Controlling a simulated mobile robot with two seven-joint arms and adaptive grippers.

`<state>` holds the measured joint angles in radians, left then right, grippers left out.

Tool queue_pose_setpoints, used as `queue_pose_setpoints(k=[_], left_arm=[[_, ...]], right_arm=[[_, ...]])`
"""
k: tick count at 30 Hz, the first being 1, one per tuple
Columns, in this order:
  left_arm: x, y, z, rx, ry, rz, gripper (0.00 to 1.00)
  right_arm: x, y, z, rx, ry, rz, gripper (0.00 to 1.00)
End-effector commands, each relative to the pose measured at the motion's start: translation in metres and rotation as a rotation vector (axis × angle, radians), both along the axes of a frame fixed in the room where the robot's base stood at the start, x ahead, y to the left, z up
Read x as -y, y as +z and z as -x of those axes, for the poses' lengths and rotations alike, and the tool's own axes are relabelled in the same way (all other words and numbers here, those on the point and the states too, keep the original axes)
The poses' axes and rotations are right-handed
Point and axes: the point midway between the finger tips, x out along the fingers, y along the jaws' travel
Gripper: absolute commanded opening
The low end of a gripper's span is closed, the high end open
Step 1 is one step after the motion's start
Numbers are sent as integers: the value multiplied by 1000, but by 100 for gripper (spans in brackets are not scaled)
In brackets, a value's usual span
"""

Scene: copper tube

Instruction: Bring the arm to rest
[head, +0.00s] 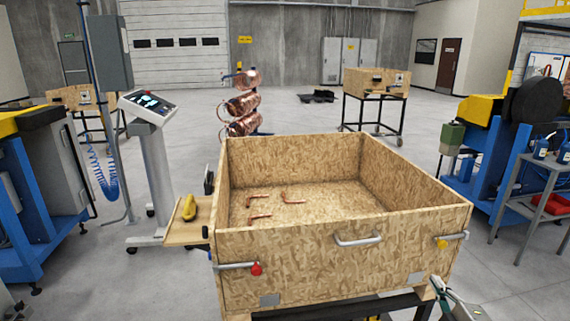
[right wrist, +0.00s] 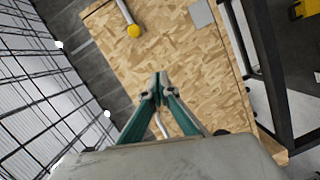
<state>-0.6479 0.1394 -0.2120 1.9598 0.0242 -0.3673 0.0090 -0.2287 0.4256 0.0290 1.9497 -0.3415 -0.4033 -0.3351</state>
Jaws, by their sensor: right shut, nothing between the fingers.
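My right gripper (head: 440,288) is low at the bottom right of the head view, outside the wooden crate (head: 300,245) near its front right corner. In the right wrist view the right gripper (right wrist: 159,82) has its green fingers together with nothing between them. The crate's wooden wall (right wrist: 175,50) fills the view behind the fingertips; I cannot tell the exact gap. Several bent copper tubes (head: 293,199) lie on the crate floor at its left. My left gripper is not in view.
The crate has metal handles (head: 358,240) and stands on a dark frame. A small side shelf (head: 185,235) with a yellow object (head: 189,208) is at its left. A console (head: 148,108) stands further left. A grey table (head: 530,190) is at the right.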

Motion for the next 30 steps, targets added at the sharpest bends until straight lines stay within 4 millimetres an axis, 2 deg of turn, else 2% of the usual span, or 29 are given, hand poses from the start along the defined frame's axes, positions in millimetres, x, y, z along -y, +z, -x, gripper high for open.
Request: queue_pose_setpoints(k=[1, 5, 9, 12, 15, 18, 21, 24, 30], left_arm=[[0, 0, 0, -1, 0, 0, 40], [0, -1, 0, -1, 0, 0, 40], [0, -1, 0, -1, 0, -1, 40], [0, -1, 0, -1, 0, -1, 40], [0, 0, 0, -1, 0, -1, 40], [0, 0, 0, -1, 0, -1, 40], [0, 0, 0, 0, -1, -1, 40], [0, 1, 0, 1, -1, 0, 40], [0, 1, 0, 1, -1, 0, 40]], right_arm=[[-14, -23, 11, -34, 10, -59, 0], [-60, -85, 48, -134, 32, -269, 0], [-117, -146, 100, -250, 31, -523, 0], [-157, -179, 140, -331, 13, -702, 0], [-192, -203, 176, -398, -12, -856, 0], [-219, -217, 203, -446, -38, -974, 0], [-234, -224, 219, -474, -56, -1044, 0], [-241, -226, 225, -485, -63, -1072, 0], [-241, -226, 225, -485, -63, -1072, 0]])
